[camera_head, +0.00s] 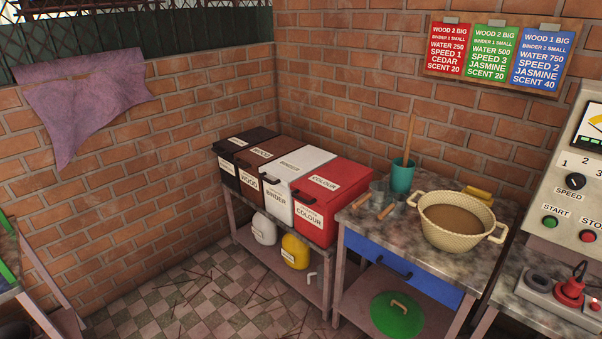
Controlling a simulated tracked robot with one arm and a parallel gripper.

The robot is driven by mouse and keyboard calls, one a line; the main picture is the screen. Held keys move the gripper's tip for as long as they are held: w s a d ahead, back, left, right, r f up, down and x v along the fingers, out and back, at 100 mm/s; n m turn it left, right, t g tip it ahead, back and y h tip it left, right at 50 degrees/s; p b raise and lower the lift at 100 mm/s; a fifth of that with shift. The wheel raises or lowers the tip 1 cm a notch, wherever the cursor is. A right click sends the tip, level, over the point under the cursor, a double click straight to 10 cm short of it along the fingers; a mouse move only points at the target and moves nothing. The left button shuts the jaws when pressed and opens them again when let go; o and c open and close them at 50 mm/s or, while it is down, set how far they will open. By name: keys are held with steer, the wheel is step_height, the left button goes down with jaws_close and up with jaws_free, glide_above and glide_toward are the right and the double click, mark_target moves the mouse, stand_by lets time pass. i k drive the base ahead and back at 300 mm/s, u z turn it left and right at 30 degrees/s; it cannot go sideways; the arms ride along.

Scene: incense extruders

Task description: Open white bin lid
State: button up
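The white bin (281,203) stands in a row of bins on a stand against the brick wall, between the brown bin and the red bin. Its front label reads "BINDER". Its white lid (307,158) is shut flat on top and carries a label and a dark handle near the front edge. My gripper is not in view.
A black bin (228,172), a brown bin (249,188) and a red bin (312,217) share the stand. White and yellow jugs (295,251) sit below. At right a table holds a basin (457,221) and a teal cup (402,177). Tiled floor (170,301) lies in front, strewn with sticks.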

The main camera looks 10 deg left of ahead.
mark_target(286, 169)
steer(key=z, duration=0.2)
steer(key=i, duration=1.3)
steer(key=u, duration=0.7)
steer(key=i, duration=0.75)
steer(key=u, duration=0.5)
